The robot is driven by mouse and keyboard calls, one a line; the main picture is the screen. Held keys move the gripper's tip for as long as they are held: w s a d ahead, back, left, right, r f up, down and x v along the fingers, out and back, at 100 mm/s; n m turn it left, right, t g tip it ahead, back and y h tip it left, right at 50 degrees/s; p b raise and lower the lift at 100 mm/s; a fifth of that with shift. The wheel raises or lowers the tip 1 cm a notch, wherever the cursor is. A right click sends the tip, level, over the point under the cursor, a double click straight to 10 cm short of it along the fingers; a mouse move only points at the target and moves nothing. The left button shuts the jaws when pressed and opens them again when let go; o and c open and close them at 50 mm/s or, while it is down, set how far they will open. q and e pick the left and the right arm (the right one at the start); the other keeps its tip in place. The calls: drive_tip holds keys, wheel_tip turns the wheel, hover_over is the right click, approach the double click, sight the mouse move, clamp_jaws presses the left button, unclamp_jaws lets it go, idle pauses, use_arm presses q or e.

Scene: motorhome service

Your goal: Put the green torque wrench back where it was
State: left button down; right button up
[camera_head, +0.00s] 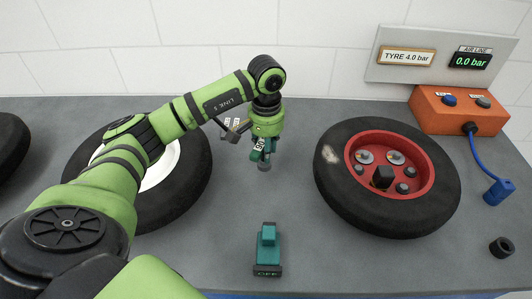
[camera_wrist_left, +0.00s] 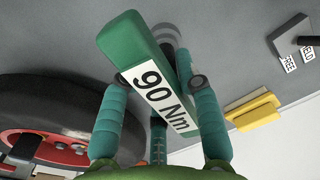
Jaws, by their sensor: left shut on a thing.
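The green torque wrench (camera_wrist_left: 150,70) shows large in the left wrist view, with a white "90 Nm" label facing the camera. My left gripper (camera_wrist_left: 158,85) is shut on it, with teal fingers on both sides. In the head view my left gripper (camera_head: 263,148) points down above the bench, between the two nearer wheels. There the wrench is mostly hidden by the fingers, and I cannot tell its full length or its exact height. My right gripper is in neither view.
A teal block on a dark base marked "OFF" (camera_head: 267,251) stands at the bench front. A red-rimmed wheel (camera_head: 330,195) lies right, a white-rimmed wheel (camera_head: 190,190) left. An orange box (camera_head: 430,112) stands back right. A yellow piece (camera_wrist_left: 252,111) shows in the wrist view.

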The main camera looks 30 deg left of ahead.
use_arm(q)
wheel_tip(320, 180, down, 2)
drive_tip(key=shift+f, duration=0.3)
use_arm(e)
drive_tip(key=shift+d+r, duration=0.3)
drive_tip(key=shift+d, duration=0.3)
use_arm(q)
drive_tip(key=shift+f, duration=0.15)
drive_tip(key=c, duration=0.9)
unclamp_jaws()
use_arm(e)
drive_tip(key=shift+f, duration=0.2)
